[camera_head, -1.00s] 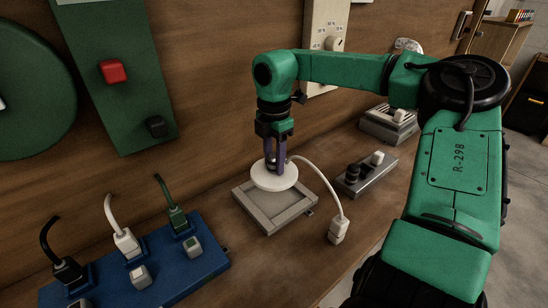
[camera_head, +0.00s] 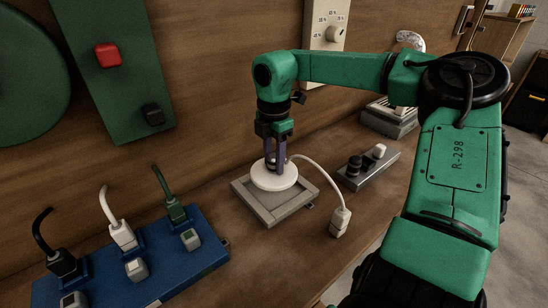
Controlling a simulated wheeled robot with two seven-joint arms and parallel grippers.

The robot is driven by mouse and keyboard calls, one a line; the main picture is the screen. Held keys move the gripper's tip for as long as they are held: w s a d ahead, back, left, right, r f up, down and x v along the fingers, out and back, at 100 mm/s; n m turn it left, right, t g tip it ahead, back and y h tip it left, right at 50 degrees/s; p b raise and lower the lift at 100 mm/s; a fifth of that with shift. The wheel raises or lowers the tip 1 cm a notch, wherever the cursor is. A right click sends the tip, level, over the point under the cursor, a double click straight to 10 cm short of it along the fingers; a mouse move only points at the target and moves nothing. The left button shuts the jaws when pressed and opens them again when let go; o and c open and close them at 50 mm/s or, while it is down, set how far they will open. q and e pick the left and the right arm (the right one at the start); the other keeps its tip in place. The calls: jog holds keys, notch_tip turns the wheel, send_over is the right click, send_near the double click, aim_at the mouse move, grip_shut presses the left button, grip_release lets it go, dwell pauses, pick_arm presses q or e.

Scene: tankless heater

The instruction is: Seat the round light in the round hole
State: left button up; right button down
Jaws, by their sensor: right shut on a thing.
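The round light (camera_head: 273,179) is a flat white disc with a white cord that ends in a plug (camera_head: 340,221) on the bench to the right. My right gripper (camera_head: 274,168) points down with its fingers shut on the middle of the light's top. The light is over the back part of a square grey frame (camera_head: 290,211) on the bench. The round hole does not show; the light may cover it. I cannot tell whether the light touches the frame. My left gripper is not in view.
A blue power strip (camera_head: 165,265) with black, white and green plugs is at the lower left. A grey box with knobs (camera_head: 366,169) stands right of the frame. A green panel with a red button (camera_head: 108,54) is on the wooden wall. Bare bench lies in front of the frame.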

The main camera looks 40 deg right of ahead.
aim_at(274, 175)
jog(key=shift+f+b, duration=1.35)
jog(key=shift+f, duration=0.3)
jog(key=shift+f+b, duration=0.7)
jog(key=shift+f, duration=0.15)
dwell(0.4)
jog(key=shift+c, duration=1.9)
grip_release()
notch_tip(274, 175, up, 15)
jog(key=shift+f+p, duration=0.2)
jog(key=shift+p, duration=0.4)
